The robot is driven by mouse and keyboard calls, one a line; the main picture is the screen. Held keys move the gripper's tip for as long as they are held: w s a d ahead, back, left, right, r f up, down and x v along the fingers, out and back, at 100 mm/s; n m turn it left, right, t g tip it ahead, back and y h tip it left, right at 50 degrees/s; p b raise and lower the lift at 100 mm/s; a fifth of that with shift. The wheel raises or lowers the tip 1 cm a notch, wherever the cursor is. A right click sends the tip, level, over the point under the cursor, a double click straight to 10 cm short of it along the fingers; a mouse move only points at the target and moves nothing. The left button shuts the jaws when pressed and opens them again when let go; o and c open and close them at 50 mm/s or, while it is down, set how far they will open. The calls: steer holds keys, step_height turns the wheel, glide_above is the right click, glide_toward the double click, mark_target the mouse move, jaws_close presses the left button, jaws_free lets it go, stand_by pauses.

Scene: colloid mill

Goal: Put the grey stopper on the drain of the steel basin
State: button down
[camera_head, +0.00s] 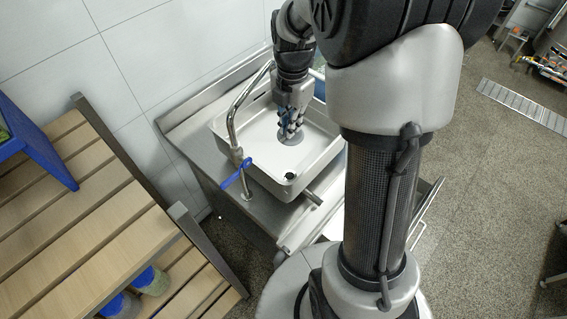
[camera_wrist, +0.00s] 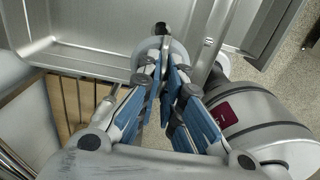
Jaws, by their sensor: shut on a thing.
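The steel basin (camera_head: 222,128) is a rectangular sink set in a steel counter, and part of it fills the upper left of the wrist view (camera_wrist: 95,25). Its drain (camera_head: 289,176) shows as a small dark hole in the floor near the front. My gripper (camera_head: 290,128) is inside the basin outline, pointing down, shut on the grey stopper (camera_head: 290,141). The stopper is a flat round disc, behind the drain and apart from it in the head view. In the wrist view the fingertips (camera_wrist: 166,42) meet at the disc, which they partly hide. I cannot tell its height above the floor.
A curved steel tap (camera_head: 232,115) and a blue lever handle (camera_head: 236,173) stand at the basin's left. The basin's raised walls surround the stopper. A slatted wooden rack (camera_head: 90,210) with a blue crate (camera_head: 40,150) stands at left. Open floor lies at right.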

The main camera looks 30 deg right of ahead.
step_height(320, 180, down, 20)
steer(key=b, duration=0.5)
steer(key=shift+r+b, duration=0.2)
steer(key=shift+b, duration=0.2)
steer(key=shift+s+r, duration=0.1)
steer(key=c, duration=2.2)
jaws_free()
steer(key=shift+f, duration=0.25)
steer(key=o, duration=0.4)
steer(key=shift+o, duration=0.2)
steer(key=shift+r, duration=0.1)
